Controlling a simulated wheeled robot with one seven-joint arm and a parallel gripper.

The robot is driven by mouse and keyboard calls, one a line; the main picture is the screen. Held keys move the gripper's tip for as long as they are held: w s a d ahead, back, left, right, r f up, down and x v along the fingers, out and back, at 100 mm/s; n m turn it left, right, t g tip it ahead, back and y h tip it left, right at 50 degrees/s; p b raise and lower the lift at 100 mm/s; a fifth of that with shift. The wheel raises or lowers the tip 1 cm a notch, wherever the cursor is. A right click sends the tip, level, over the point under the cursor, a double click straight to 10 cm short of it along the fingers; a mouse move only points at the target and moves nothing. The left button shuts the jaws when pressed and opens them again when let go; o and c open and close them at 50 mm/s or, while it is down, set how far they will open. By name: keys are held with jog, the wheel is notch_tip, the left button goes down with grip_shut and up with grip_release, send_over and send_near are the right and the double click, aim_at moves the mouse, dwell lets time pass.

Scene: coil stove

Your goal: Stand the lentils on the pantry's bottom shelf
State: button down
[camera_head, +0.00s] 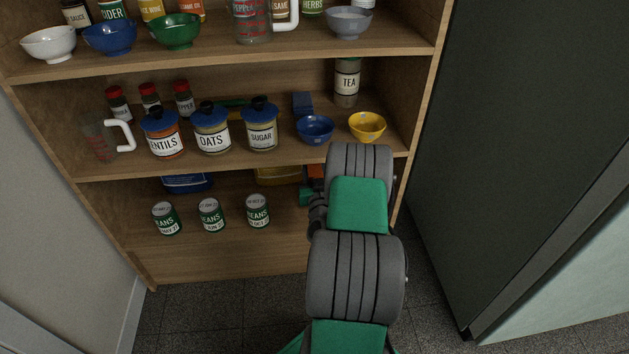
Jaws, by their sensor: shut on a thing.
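A glass jar with a blue lid, orange contents and a label reading "ENTILS" (163,136) stands upright on the pantry's middle shelf, at the left of a row of jars. The pantry's bottom shelf (225,250) is below it. My arm reaches in at the right of the bottom shelf. My gripper (308,192) is mostly hidden behind my arm, with only a small green and dark part showing. It is shut on an orange thing (315,173), of which only a sliver shows, so I cannot tell what it is.
Several bean cans, one of them this can (209,215), stand on the bottom shelf. A blue package (187,183) and a yellow package (278,175) lie behind them. Oats (212,136) and sugar (260,133) jars stand beside the lentils jar. A dark cabinet side (500,150) is at right.

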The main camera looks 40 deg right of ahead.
notch_tip(320, 180, down, 4)
jog(key=shift+f+b, duration=0.15)
jog(key=shift+b, duration=0.85)
jog(key=shift+w+d, duration=0.1)
jog(key=shift+w, duration=0.05)
jog(key=c, duration=0.8)
grip_release()
